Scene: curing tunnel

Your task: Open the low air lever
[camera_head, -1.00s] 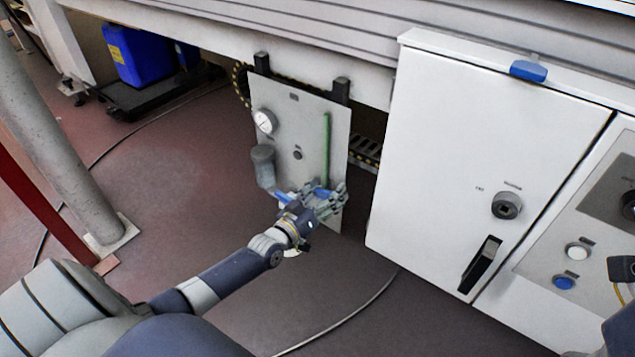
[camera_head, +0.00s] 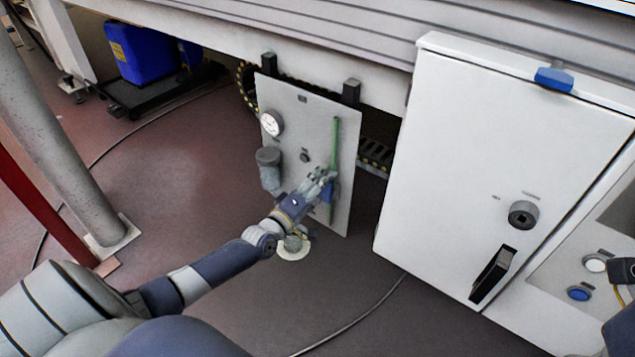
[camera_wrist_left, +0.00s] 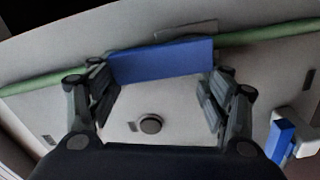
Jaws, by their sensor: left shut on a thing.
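The grey panel (camera_head: 285,111) stands upright below the machine and carries a green pipe (camera_head: 334,145). A blue lever (camera_head: 329,193) sits low on that pipe. In the left wrist view the lever (camera_wrist_left: 160,61) lies roughly along the green pipe (camera_wrist_left: 265,34). My left gripper (camera_head: 322,180) is at the lever, its fingers at the two ends of the blue handle (camera_wrist_left: 158,80), shut on it. A second blue handle (camera_wrist_left: 281,140) on a white fitting shows at the right of the wrist view, apart from the gripper.
A gauge (camera_head: 271,123) and a grey cylinder (camera_head: 268,170) are on the panel's left side. A white cabinet (camera_head: 460,150) with a black handle (camera_head: 492,274) stands to the right. A cable (camera_head: 350,325) crosses the floor. A column (camera_head: 62,140) stands at left.

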